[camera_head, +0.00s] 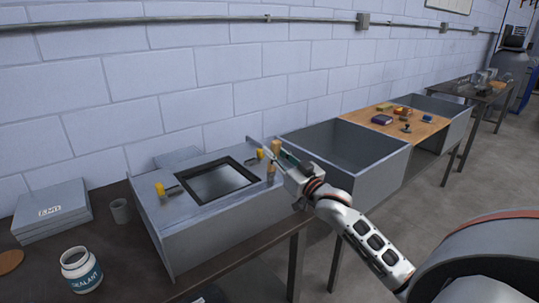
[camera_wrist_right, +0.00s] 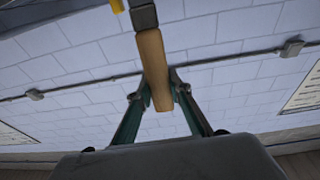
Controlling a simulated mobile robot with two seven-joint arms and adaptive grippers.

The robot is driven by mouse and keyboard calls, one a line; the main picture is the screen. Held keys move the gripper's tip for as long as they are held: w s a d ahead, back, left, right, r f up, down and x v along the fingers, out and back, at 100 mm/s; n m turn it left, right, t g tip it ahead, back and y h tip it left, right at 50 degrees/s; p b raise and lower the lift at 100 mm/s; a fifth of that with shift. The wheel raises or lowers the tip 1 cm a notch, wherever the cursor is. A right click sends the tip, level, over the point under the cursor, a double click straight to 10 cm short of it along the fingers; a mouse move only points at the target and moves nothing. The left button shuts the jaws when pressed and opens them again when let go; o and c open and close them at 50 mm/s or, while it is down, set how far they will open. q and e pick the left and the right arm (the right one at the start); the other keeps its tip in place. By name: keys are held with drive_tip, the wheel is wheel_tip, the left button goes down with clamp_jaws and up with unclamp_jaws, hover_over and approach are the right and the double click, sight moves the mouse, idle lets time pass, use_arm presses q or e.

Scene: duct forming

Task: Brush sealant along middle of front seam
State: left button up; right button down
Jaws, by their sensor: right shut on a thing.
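My right gripper (camera_head: 282,158) is shut on the wooden handle of a brush (camera_wrist_right: 153,62). In the right wrist view the fingers (camera_wrist_right: 160,92) press the handle from both sides, and the grey ferrule points up the picture; the bristles are out of frame. In the head view the gripper is at the right end of the grey duct box (camera_head: 205,232), and I cannot tell whether the brush touches it. The box's top has a dark-framed square opening (camera_head: 245,172). The open white sealant jar (camera_head: 81,272) stands at the front left. The front seam is not clearly distinguishable. My left gripper is not in view.
Yellow-handled clamps (camera_head: 160,189) sit on the box top. A grey cup (camera_head: 120,211) and stacked grey panels (camera_head: 52,208) are at left. Open grey duct sections (camera_head: 380,178) and a wooden board (camera_head: 420,128) with small items lie to the right. The wall is close behind.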

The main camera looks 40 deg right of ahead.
drive_tip(key=shift+d+f, duration=0.1)
drive_tip(key=shift+d, duration=0.1)
drive_tip(key=shift+w+d+r, duration=0.1)
drive_tip(key=shift+d+r, duration=0.1)
drive_tip(key=shift+d, duration=1.1)
drive_tip(key=shift+d+f, duration=0.1)
drive_tip(key=shift+f, duration=0.05)
